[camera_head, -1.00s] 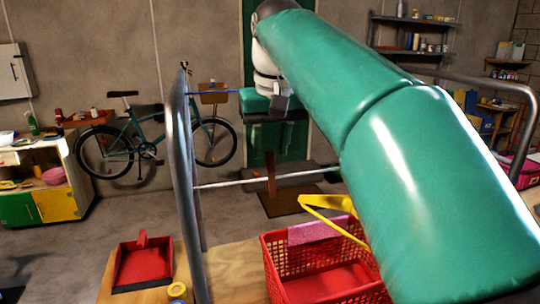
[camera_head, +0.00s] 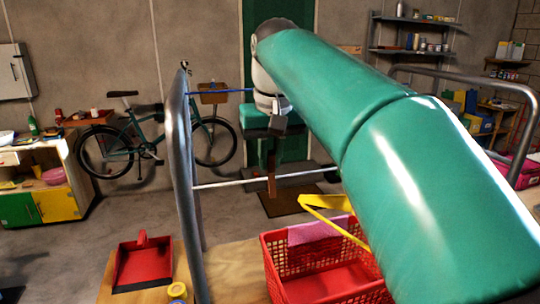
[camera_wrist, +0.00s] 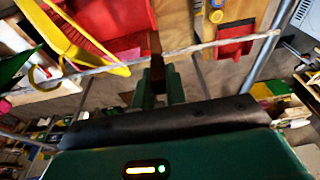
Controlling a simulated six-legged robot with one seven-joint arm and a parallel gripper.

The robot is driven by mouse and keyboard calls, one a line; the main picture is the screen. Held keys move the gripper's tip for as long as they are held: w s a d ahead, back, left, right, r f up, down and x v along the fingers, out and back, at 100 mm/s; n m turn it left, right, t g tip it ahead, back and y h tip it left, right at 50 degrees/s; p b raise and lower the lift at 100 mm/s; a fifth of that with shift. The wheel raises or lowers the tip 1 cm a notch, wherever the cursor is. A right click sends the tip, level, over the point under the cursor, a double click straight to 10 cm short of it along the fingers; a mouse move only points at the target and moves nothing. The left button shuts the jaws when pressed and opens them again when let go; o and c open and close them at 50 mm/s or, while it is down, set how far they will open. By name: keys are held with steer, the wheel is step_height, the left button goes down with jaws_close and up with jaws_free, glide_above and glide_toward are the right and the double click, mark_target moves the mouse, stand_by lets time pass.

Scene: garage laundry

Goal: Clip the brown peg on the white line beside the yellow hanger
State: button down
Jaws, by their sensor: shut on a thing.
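The brown peg (camera_head: 271,184) hangs upright below my gripper in the head view and crosses the white line (camera_head: 225,184). In the wrist view my gripper (camera_wrist: 160,82) is shut on the peg (camera_wrist: 157,68), whose far end overlaps the white line (camera_wrist: 205,46). I cannot tell whether the line lies between the peg's prongs. The yellow hanger (camera_head: 328,202) hangs from the line to the right of the peg in the head view. It shows at upper left in the wrist view (camera_wrist: 72,42). My arm hides the line's right end in the head view.
A metal post (camera_head: 181,150) holds the line's left end. A blue line (camera_head: 235,91) runs higher up. A red basket (camera_head: 300,285) with a pink cloth (camera_head: 312,232) stands below the hanger. A red dustpan (camera_head: 143,262) lies left of the post.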

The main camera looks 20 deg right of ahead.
steer(key=shift+r, duration=0.1)
steer(key=shift+w+v, duration=0.2)
steer(key=shift+v, duration=0.65)
steer(key=shift+w+v, duration=0.15)
steer(key=shift+v, duration=0.75)
steer(key=shift+w+v, duration=0.2)
steer(key=shift+v, duration=0.65)
steer(key=shift+r, duration=0.1)
steer(key=shift+s, duration=0.15)
